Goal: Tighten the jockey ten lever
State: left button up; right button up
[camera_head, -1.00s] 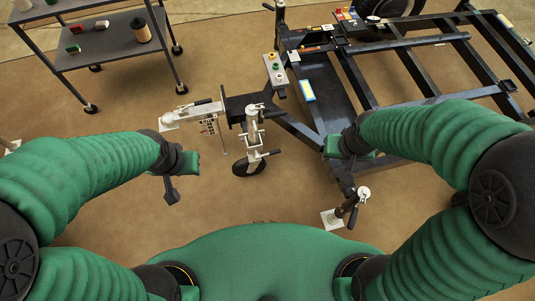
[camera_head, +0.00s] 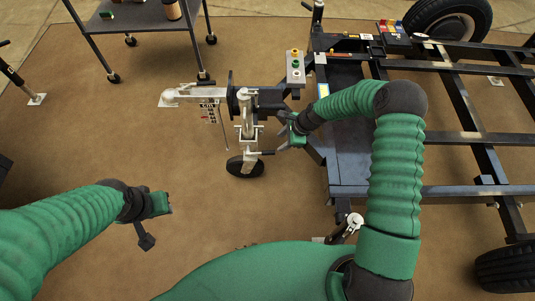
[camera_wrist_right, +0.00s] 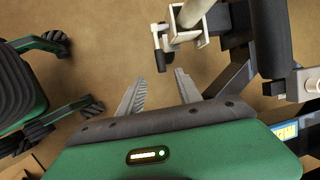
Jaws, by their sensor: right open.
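The jockey wheel assembly stands beside the trailer's front coupling, with a pale upright tube (camera_head: 246,120) and a black wheel (camera_head: 244,167) on the floor. A small lever with a dark handle (camera_head: 266,152) sticks out from its clamp; it also shows in the right wrist view (camera_wrist_right: 160,58). My right gripper (camera_head: 284,125) is just right of the tube. In the wrist view my right gripper (camera_wrist_right: 160,88) is open and empty, with the lever handle just beyond and between its fingertips, apart from them. My left gripper (camera_head: 152,225) hangs over bare floor at left; its jaws are unclear.
The dark trailer frame (camera_head: 345,170) fills the right side. A coupling head (camera_head: 170,98) extends left from its front. A block with coloured buttons (camera_head: 295,66) sits above the drawbar. A grey cart (camera_head: 150,15) stands at the back left.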

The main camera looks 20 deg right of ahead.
aim_at(270, 151)
jog(key=b+x, duration=0.1)
jog(key=x, duration=0.3)
jog(key=b+x, duration=0.1)
jog(key=x, duration=0.3)
jog(key=d+b+x, duration=0.1)
jog(key=x, duration=0.3)
jog(key=shift+f+b, duration=0.4)
jog(key=shift+w+a+f, duration=0.1)
jog(key=shift+a+f, duration=0.15)
jog(key=shift+a, duration=0.1)
jog(key=shift+d, duration=0.15)
jog(key=c, duration=0.8)
grip_shut()
